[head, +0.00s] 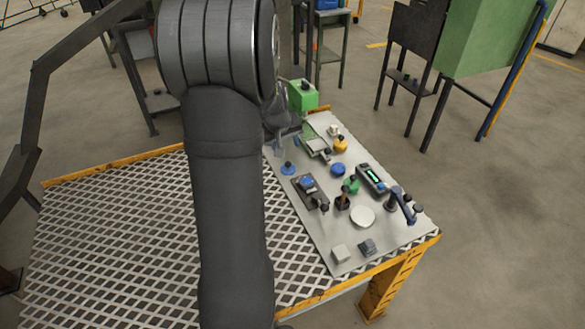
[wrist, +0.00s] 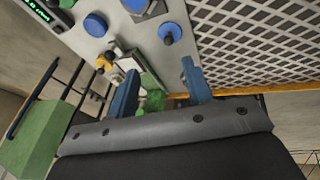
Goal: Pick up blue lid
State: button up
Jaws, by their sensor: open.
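A blue round piece with a dark knob, lid-like, (head: 288,170) lies on the left side of the grey plate (head: 310,237); it also shows at the top of the wrist view (wrist: 165,31). A second blue disc (head: 338,169), with no clear knob, lies to its right; it also shows in the wrist view (wrist: 95,25). I cannot tell for sure which is the blue lid. My gripper (wrist: 160,66) is open and empty, its two blue fingers apart, above the plate's far end. In the head view my arm hides most of it.
Several items crowd the plate: a dark device with a blue top (head: 308,187), a yellow piece (head: 340,145), a green-screen meter (head: 371,178), a white disc (head: 362,216). A green box (head: 302,95) stands beyond. The mesh tabletop (head: 110,240) is clear.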

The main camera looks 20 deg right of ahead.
jog(key=t, duration=0.1)
send_near(288, 163)
jog(key=x, duration=0.4)
jog(key=shift+s+f, duration=0.1)
jog(key=shift+f, duration=0.25)
jog(key=shift+x, duration=2.5)
jog(key=shift+r, duration=0.15)
grip_shut()
